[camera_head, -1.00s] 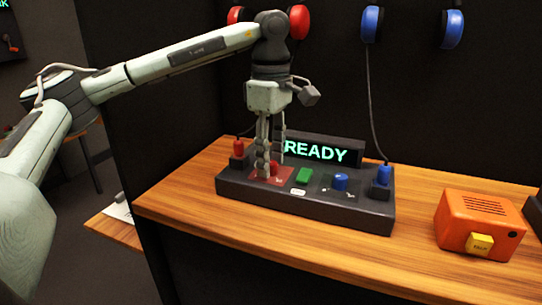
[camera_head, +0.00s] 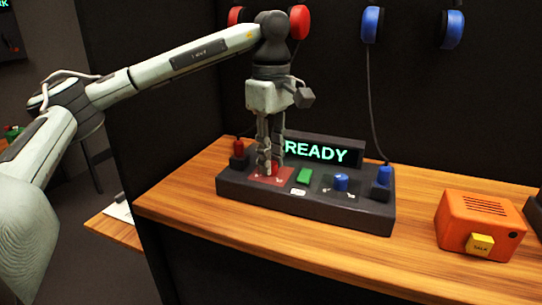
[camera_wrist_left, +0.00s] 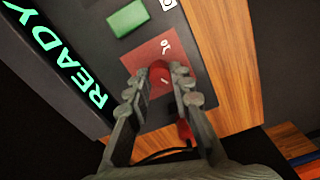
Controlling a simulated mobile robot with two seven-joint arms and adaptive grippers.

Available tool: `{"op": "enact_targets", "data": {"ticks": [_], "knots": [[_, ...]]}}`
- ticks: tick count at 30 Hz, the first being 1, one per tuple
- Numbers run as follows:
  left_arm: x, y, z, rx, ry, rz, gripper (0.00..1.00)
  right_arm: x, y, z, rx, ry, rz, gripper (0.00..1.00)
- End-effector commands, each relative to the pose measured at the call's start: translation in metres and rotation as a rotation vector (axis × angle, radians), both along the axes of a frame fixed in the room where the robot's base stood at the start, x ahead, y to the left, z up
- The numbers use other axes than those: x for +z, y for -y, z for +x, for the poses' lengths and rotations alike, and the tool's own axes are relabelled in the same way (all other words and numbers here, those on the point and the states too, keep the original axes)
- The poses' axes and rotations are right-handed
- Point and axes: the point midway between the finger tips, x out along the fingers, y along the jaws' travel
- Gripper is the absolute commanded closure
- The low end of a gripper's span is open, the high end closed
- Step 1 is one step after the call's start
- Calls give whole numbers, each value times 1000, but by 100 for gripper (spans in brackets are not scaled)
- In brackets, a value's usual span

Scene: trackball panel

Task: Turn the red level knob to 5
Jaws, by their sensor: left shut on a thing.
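The red level knob (camera_wrist_left: 160,74) sits on a red square plate (camera_wrist_left: 143,57) at the left part of the dark panel (camera_head: 300,208). My left gripper (camera_head: 270,170) points straight down over that plate. In the left wrist view its fingers (camera_wrist_left: 160,85) are closed on the two sides of the knob. A pale mark shows on the knob's top, and a small white symbol is on the plate. The fingers partly hide the knob in the head view, and I cannot read its setting. My right gripper is not in view.
A READY display (camera_head: 318,151) stands behind. An orange box (camera_head: 478,222) is on the wooden table (camera_head: 330,255) at right.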

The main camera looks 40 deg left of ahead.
Motion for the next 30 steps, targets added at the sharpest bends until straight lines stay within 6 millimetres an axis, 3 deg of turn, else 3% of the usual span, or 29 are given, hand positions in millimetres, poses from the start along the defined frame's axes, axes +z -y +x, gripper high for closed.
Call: {"op": "enact_targets", "data": {"ticks": [30], "knots": [[0,2,0,-960,-1,-2,100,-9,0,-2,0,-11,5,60]]}}
